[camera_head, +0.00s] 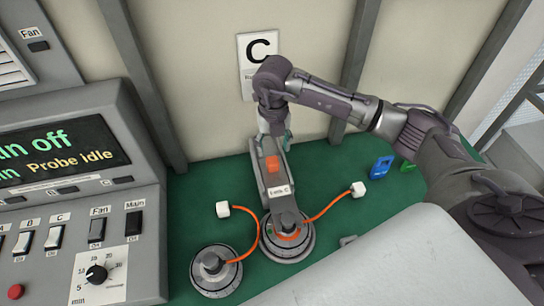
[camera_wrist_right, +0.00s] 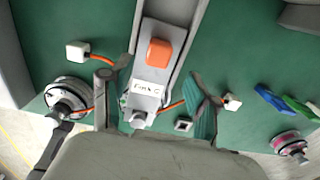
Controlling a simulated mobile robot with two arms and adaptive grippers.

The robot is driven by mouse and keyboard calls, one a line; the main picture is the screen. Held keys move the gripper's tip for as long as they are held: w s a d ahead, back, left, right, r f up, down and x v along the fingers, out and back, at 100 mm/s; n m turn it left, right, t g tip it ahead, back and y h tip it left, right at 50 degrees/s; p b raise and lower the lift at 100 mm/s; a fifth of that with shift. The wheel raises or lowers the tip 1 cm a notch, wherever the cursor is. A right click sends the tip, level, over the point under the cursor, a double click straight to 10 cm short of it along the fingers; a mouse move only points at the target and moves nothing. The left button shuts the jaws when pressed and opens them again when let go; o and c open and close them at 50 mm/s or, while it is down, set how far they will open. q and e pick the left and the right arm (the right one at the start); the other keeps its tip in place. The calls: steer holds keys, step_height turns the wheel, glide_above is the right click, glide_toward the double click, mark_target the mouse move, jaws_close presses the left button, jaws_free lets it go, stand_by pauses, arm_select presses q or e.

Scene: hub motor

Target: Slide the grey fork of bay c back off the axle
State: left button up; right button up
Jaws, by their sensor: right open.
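The grey fork of bay c (camera_head: 268,185) is a long grey block with an orange patch and a white label, below the C sign. Its front end meets the axle (camera_head: 287,219) at the top of a round hub motor (camera_head: 288,247). My right gripper (camera_head: 274,138) is at the back part of the fork, partly hidden by its own arm. In the right wrist view its two fingers (camera_wrist_right: 155,100) are spread wide, one on each side of the fork (camera_wrist_right: 148,80). Contact cannot be told. My left gripper is not in view.
A second hub motor (camera_head: 215,271) stands front left. Orange cables run to white plugs left (camera_head: 223,209) and right (camera_head: 358,189). Blue (camera_head: 381,166) and green pieces lie to the right. A control console (camera_head: 75,200) fills the left. Green bench top is free beside the fork.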

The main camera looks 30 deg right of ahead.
mark_target(273, 160)
step_height(273, 160, down, 6)
steer(key=shift+a+r+p, duration=0.1)
steer(key=shift+p, duration=0.5)
steer(key=shift+w+f, duration=0.1)
steer(key=shift+f, duration=0.45)
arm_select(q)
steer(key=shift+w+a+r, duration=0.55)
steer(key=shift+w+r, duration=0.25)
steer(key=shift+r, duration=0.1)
arm_select(e)
jaws_close()
